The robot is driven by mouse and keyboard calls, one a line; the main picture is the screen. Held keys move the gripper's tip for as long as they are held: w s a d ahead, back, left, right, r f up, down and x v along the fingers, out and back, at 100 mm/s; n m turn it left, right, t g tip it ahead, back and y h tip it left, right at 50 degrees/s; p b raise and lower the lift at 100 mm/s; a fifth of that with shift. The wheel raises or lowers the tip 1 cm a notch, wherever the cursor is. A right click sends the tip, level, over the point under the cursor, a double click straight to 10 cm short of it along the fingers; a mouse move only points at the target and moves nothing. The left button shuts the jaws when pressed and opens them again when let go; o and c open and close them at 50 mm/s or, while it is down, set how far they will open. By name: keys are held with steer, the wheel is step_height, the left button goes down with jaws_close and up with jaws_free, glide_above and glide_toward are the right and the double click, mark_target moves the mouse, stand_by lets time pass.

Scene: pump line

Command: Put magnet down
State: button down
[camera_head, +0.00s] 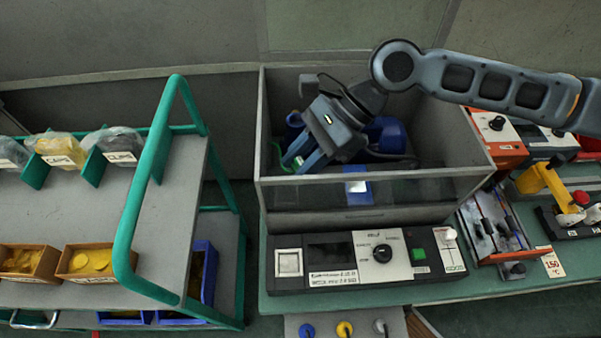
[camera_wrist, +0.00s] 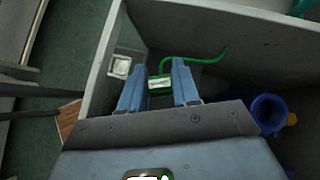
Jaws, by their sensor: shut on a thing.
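My gripper (camera_head: 299,162) reaches down into a grey open-topped box (camera_head: 367,216) with a see-through front. In the wrist view my gripper (camera_wrist: 159,82) has its two blue fingers on either side of a small green block (camera_wrist: 160,84) with a pale label, apparently the magnet. A green cord (camera_wrist: 204,60) runs from it to the right. The fingers are shut on the block. In the head view the block is mostly hidden by the fingers, and I cannot tell whether it touches the box floor.
A blue pump-like part (camera_wrist: 268,112) lies in the box right of my gripper. A control panel (camera_head: 367,258) stands in front of the box. A green-framed cart (camera_head: 130,220) with bins is at the left. Orange-framed equipment (camera_head: 494,225) stands close at the right.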

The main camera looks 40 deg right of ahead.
step_height(320, 180, down, 4)
steer(key=shift+f, duration=0.15)
steer(key=c, duration=0.8)
jaws_free()
steer(key=v, duration=1.2)
